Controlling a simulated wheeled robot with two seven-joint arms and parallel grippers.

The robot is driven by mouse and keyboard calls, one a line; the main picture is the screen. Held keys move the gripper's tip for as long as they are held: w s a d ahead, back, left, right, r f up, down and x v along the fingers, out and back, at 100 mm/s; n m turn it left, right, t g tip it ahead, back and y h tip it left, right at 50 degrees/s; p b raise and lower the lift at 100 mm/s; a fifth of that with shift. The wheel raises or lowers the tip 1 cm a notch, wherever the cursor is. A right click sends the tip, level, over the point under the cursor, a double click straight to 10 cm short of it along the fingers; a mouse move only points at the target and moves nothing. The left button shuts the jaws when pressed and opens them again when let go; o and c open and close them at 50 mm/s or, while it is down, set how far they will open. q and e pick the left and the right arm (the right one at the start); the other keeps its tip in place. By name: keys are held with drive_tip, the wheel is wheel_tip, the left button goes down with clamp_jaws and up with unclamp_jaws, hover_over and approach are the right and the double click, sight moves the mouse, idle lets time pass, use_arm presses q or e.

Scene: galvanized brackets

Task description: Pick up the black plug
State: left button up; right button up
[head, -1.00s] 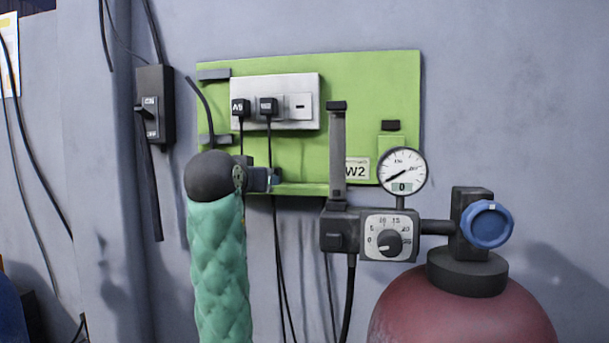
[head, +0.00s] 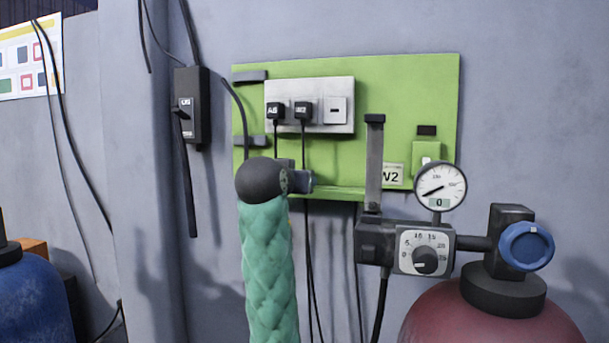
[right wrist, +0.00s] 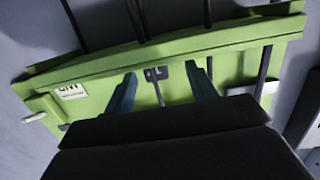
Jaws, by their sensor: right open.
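Two black plugs sit side by side in a white outlet plate (head: 345,125) on a green board (head: 400,85). The left plug (head: 275,111) is marked A5; the right plug (head: 303,111) has a mark too small to read. Cables hang from both. My right gripper (head: 300,182) is below them at the board's lower edge, in front of the cables. In the right wrist view its two fingers (right wrist: 160,90) are apart, with a cable and a small dark marked piece (right wrist: 154,73) seen between them. I cannot tell how near these are. My left gripper is out of view.
A dark upright post (head: 374,160), a gauge (head: 440,188) and a dial box (head: 425,251) stand to the right, above a red tank (head: 480,320). A black switch box (head: 190,105) is left of the board. A blue tank (head: 35,295) is at lower left.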

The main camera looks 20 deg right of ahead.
drive_tip(key=w+d+p, duration=0.2)
drive_tip(key=d, duration=0.1)
drive_tip(key=shift+w+f, duration=0.1)
drive_tip(key=shift+f, duration=0.05)
drive_tip(key=shift+w+a+f+p, duration=0.1)
drive_tip(key=shift+w+f+p, duration=0.15)
drive_tip(key=shift+w+p, duration=0.15)
drive_tip(key=c, duration=1)
